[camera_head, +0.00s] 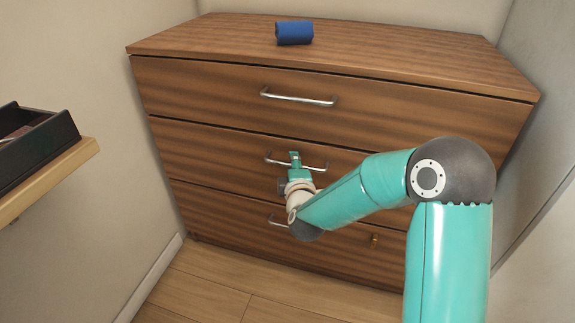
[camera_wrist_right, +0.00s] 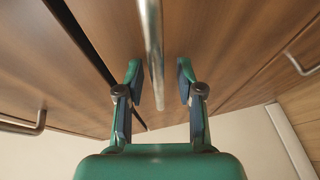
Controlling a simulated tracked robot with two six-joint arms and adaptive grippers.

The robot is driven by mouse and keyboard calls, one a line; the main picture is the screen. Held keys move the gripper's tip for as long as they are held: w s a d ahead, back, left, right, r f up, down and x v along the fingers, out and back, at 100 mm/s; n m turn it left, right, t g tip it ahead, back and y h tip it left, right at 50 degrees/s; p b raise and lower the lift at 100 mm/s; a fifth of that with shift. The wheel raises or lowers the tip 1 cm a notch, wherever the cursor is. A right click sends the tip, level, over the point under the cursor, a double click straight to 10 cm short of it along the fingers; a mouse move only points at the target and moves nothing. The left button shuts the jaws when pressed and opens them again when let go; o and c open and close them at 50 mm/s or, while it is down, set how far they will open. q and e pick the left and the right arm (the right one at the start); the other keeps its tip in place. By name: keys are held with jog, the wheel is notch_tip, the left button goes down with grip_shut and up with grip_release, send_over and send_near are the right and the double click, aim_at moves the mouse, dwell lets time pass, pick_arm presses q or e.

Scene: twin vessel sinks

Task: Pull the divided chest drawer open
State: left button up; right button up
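A brown wooden chest (camera_head: 215,128) has three drawers, all flush and closed; no inside shows, so I cannot tell which is divided. My right gripper (camera_head: 295,158) is at the silver bar handle (camera_head: 318,168) of the middle drawer (camera_head: 215,148). In the right wrist view, the handle bar (camera_wrist_right: 153,45) runs between the two spread fingers of the right gripper (camera_wrist_right: 160,85). The bar is nearer the left finger, and neither finger visibly clamps it. My left gripper is not in view.
The top drawer has a handle (camera_head: 298,98); the bottom drawer's handle (camera_head: 277,221) is partly hidden by my arm. A small brass fitting (camera_head: 374,240) is on the bottom drawer. A blue roll (camera_head: 294,33) lies on top. A shelf (camera_head: 60,175) with a black tray (camera_head: 38,150) is at left.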

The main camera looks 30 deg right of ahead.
jog(key=shift+w+a, duration=0.1)
jog(key=shift+c, duration=0.3)
grip_shut()
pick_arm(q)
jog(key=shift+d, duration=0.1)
pick_arm(e)
jog(key=shift+a, duration=0.1)
